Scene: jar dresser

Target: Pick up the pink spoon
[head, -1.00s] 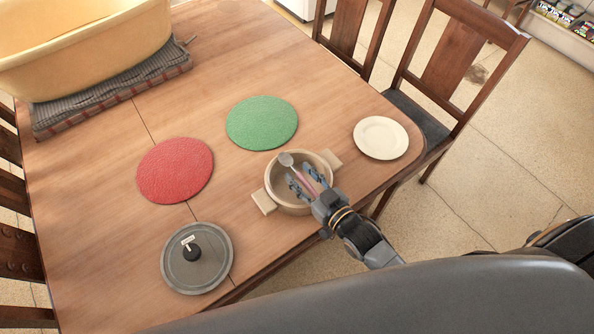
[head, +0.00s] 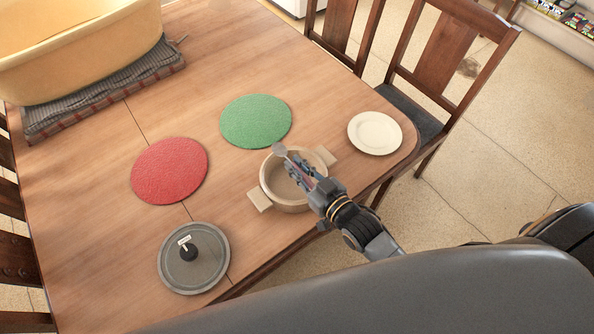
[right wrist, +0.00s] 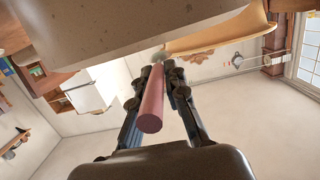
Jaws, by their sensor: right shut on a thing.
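The pink spoon has a pink handle (right wrist: 151,108) and a grey bowl (head: 279,149). My right gripper (head: 302,171) is shut on its handle, over the beige pot (head: 266,190). In the right wrist view the handle lies between the two dark fingers (right wrist: 160,76), its blunt end toward the camera. In the head view the spoon bowl points up and left, near the pot's far rim, and the fingers partly hide the handle. I cannot tell whether the spoon touches the pot. My left gripper is not in view.
A grey lid (head: 208,271) lies on the wooden table (head: 310,95) left of the pot. Red (head: 170,170) and green (head: 256,121) mats lie behind, and a white plate (head: 375,133) at the right. A large yellow tub (head: 85,65) stands at the back left. Chairs (head: 440,60) line the right edge.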

